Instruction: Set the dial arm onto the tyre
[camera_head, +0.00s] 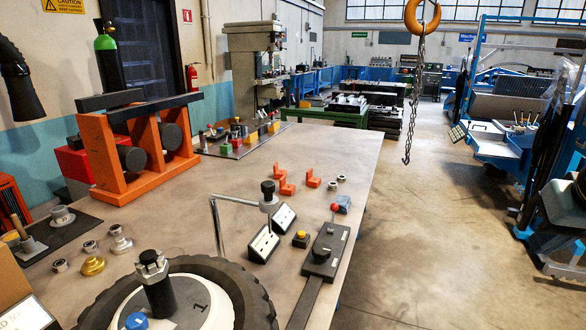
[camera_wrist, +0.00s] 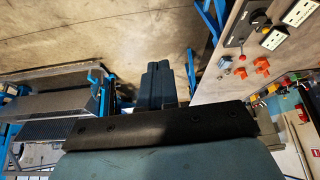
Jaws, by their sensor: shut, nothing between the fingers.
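The tyre (camera_head: 258,302) lies flat at the near edge of the table, with a white hub and a dark centre post topped by a metal nut. What looks like the dial arm (camera_head: 235,200) is a thin grey bent bar. It reaches left from a black-knobbed post (camera_head: 268,192) behind the tyre, then bends down toward the table, apart from the hub. My gripper (camera_wrist: 158,82) is shut and empty in the wrist view, over the floor beside the table. I cannot make out its fingers in the head view. The tyre is not visible in the wrist view.
Two dial panels (camera_head: 263,245), a yellow button (camera_head: 300,238) and a lever box (camera_head: 326,250) stand right of the tyre. An orange rack (camera_head: 104,158) stands at the left. Small metal rings and orange blocks (camera_head: 284,180) lie about. A hook and chain (camera_head: 421,60) hang beyond the table.

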